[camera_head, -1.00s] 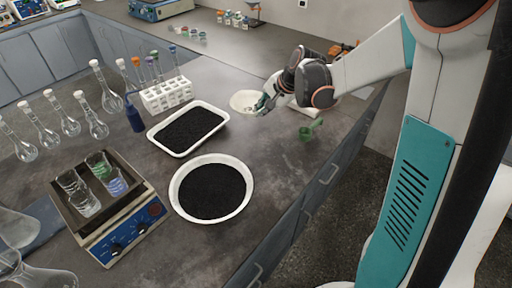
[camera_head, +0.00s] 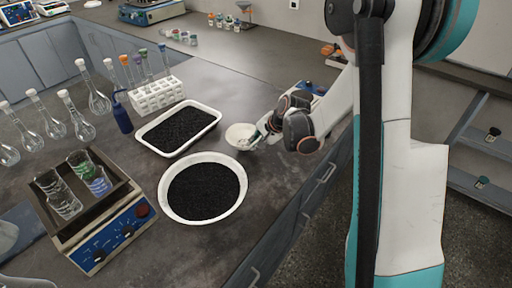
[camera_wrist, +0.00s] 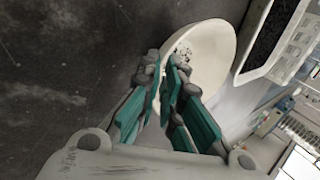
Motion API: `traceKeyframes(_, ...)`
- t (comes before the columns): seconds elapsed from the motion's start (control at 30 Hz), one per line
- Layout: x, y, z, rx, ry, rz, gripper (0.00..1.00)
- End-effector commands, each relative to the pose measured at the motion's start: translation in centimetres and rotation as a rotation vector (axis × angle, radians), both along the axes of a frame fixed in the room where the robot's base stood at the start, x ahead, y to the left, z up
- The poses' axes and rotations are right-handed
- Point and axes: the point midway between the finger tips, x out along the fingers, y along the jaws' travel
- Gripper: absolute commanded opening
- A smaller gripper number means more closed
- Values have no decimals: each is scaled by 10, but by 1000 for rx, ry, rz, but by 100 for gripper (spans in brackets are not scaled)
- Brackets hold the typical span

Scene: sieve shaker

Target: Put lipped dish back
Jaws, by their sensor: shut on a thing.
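A small cream-white dish (camera_head: 239,134) is at my gripper (camera_head: 257,138) in the head view, just right of the white tray. In the wrist view the dish (camera_wrist: 219,52) appears tilted, with some pale grains inside. My gripper (camera_wrist: 167,68) is shut on the near edge of the dish; the fingers hide part of that rim. The dish seems to be held above the bench, but the exact gap is hard to tell.
A rectangular white tray (camera_head: 214,111) and a round white bowl (camera_head: 236,203), both with black granules, stand close left of the dish. A tube rack (camera_head: 155,96), flasks and a blue-fronted device (camera_head: 110,236) with beakers stand farther left. The bench behind the dish is clear.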

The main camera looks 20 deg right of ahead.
Motion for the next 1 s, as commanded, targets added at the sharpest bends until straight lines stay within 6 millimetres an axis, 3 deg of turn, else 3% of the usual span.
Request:
traceKeyframes(0.1, 0, 0, -17, 0, 0, 0, 0)
traceKeyframes(0.43, 0, 0, -18, 0, 0, 0, 0)
traceKeyframes(0.53, 0, 0, -18, 0, 0, 0, 24)
traceKeyframes(0.57, 0, 0, -18, 0, 0, 0, 27)
traceKeyframes(1.0, -2, -2, -11, 0, 0, -1, 27)
